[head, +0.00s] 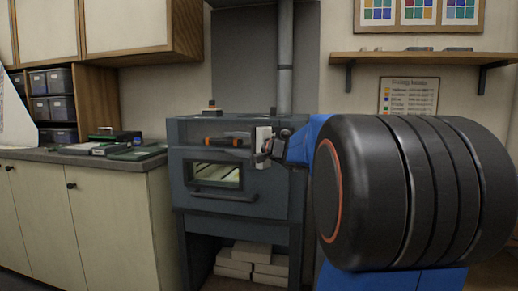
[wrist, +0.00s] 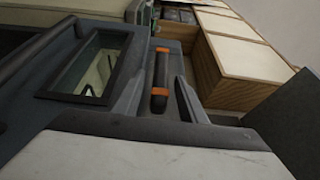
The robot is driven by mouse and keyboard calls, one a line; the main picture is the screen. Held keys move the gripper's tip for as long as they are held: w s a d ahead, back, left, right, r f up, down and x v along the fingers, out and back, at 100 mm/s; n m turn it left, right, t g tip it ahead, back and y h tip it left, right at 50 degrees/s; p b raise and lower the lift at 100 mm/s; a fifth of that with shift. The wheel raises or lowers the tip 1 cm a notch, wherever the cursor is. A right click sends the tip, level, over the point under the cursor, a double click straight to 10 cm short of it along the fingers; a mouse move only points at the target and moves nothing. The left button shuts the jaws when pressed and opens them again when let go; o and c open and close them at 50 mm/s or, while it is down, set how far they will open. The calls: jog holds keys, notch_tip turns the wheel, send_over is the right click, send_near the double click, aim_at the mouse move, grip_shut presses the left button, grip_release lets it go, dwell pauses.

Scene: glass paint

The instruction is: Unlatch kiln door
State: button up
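The blue-grey kiln (head: 183,203) stands against the back wall. Its door has a small window (head: 215,174) and a dark bar handle (head: 224,196) below it. A dark latch handle with orange bands (head: 216,141) lies level above the window. In the wrist view the latch handle (wrist: 161,76) runs lengthwise in the gap between my fingers. My gripper (head: 241,142) is at the right end of the latch handle; it also shows in the wrist view (wrist: 162,88) with its fingers apart. I cannot tell whether the fingers touch the handle. The door looks closed.
A flue pipe (head: 285,60) rises behind the kiln. A counter (head: 85,162) with dark trays stands at left, under wall cupboards (head: 125,25). Pale bricks (head: 250,256) lie under the kiln. My arm fills the right foreground.

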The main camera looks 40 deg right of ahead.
jog(key=v, duration=1.4)
jog(key=s+a+f+n+g+y, duration=0.1)
jog(key=s+a+f+n+g, duration=0.25)
jog(key=a+f, duration=0.65)
jog(key=s+a+f+n+g+y, duration=0.1)
jog(key=s+a+f+n+g, duration=0.15)
jog(key=a+f+g, duration=0.6)
jog(key=s+a+f+n+h, duration=0.2)
jog(key=s+f+n+h, duration=0.1)
jog(key=s+f, duration=0.4)
jog(key=s+a+f+n+h, duration=0.3)
jog(key=s+f+n, duration=0.3)
jog(key=s+f, duration=0.2)
jog(key=shift+s+g+h, duration=0.35)
jog(key=shift+g+h, duration=0.05)
jog(key=shift+a, duration=0.1)
jog(key=shift+c, duration=0.7)
